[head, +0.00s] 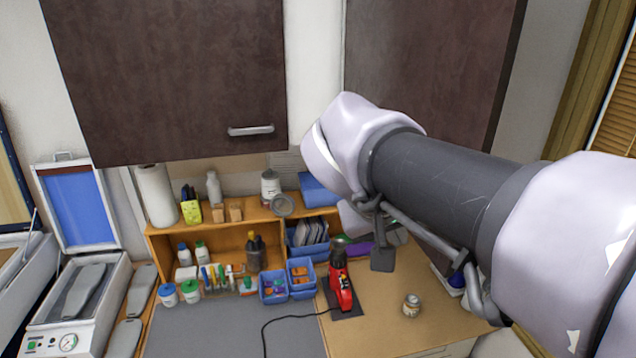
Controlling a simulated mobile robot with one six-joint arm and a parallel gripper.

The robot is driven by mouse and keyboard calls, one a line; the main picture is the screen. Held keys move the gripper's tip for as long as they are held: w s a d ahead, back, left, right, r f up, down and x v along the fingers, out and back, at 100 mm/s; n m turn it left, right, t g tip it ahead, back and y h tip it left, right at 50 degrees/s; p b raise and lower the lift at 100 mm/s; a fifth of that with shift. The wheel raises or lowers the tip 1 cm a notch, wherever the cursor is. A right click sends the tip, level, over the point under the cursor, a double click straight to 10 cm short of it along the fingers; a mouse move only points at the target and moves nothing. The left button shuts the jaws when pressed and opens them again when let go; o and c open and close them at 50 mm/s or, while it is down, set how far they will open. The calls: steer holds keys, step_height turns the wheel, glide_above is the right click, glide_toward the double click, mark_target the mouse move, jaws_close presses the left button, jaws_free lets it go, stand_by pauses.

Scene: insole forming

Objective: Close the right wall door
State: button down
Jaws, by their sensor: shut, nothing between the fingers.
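The right wall door (430,60) is the dark brown panel at the upper right. Its left edge and much of its upper face show, with a darker side strip along its right edge. My arm crosses in front of its lower part, so its lower edge and any handle are hidden. I cannot tell how far it stands open. My arm reaches in from the right, and its wrist end overlaps the door's lower left area in the picture.
The left wall door (165,70) hangs at the upper left with a silver handle (251,130). Below are a wooden shelf (222,235) with bottles and blue bins, a red tool (342,290), and a small jar (411,305). The wooden desktop (375,325) has some clear room.

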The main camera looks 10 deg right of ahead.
steer(key=w+d+f+b, duration=0.1)
steer(key=d+f, duration=0.3)
steer(key=d, duration=0.2)
steer(key=shift+w+b, duration=0.2)
steer(key=shift+b, duration=0.15)
steer(key=shift+w+f, duration=0.15)
